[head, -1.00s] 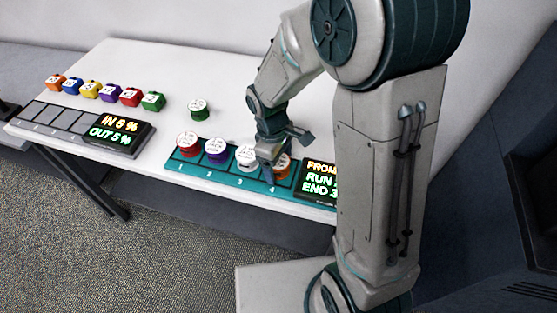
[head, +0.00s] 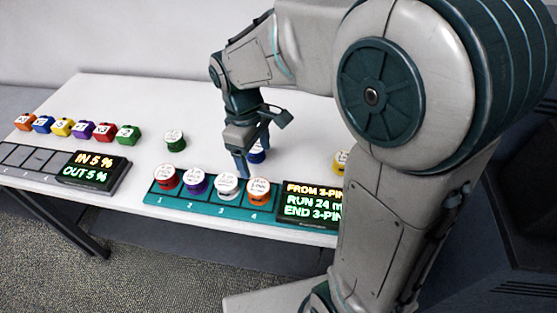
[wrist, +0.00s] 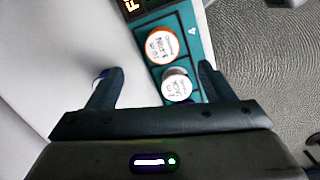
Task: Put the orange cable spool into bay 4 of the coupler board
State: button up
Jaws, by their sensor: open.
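The orange cable spool (head: 259,191) with a white label sits in bay 4 of the teal coupler board (head: 231,209). It also shows in the wrist view (wrist: 161,46) beside the numeral 4. A red spool (head: 167,180), a purple spool (head: 196,181) and a white spool (head: 227,186) stand in bays 1, 2 and 3. My gripper (head: 254,173) is open and empty, above and behind the board near bays 3 and 4. In the wrist view my gripper (wrist: 155,85) has its fingers wide apart, with the white spool (wrist: 176,85) showing between them.
A green spool (head: 175,140), a blue spool (head: 257,153) and a yellow spool (head: 341,161) stand on the white table (head: 210,110). Several coloured blocks line the left, behind a grey tray (head: 35,158) and a display (head: 90,170). Another display (head: 312,200) adjoins the board's right end.

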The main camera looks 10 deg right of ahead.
jog(key=s+d+r+m+t+y, duration=0.1)
jog(key=s+d+r+m+t, duration=0.2)
jog(key=s+d+m, duration=0.6)
jog(key=shift+s+d+m+t, duration=0.35)
jog(key=shift+s+m, duration=0.35)
jog(key=shift+s, duration=0.45)
